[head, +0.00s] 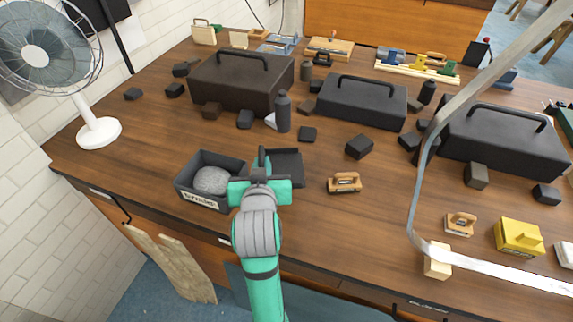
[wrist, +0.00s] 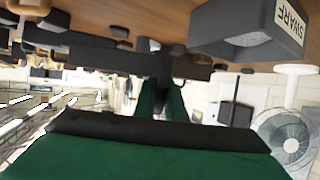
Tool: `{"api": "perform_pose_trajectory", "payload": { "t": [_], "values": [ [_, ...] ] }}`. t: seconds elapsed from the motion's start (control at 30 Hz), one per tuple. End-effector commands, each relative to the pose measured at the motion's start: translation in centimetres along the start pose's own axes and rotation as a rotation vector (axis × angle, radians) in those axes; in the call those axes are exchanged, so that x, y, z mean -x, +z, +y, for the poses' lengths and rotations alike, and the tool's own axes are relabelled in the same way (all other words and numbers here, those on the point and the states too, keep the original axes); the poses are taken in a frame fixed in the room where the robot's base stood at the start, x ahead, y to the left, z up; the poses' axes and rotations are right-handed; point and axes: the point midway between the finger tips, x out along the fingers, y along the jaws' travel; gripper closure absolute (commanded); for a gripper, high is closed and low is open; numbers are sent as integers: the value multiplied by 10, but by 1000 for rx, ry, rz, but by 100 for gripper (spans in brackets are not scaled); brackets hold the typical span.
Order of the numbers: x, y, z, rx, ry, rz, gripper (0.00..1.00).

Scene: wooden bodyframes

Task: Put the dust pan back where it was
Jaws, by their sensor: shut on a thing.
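The dust pan (head: 286,164) is dark grey and flat. It is just beyond my gripper in the head view, over the wooden table, right of an open grey bin. My gripper (head: 262,178) is shut on the dust pan, near its upright dark part. In the wrist view the pan shows as a dark bar (wrist: 95,48) at the tips of my green fingers (wrist: 161,88). The fingers hide part of it. I cannot tell whether the pan touches the table.
The grey bin (head: 181,186), holding a round grey lump (head: 211,180), stands close left of my gripper. A wooden-handled brush (head: 344,183) lies to the right. Dark toolboxes (head: 243,85) and small dark blocks stand behind.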

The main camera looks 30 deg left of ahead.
Motion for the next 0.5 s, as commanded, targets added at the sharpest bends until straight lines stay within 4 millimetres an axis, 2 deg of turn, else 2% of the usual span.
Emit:
{"api": "perform_pose_trajectory", "payload": {
  "t": [0.43,0.5],
  "values": [
    [-96,3,9,1,0,-3,100],
    [-110,12,10,0,0,-5,100]
  ]
}}
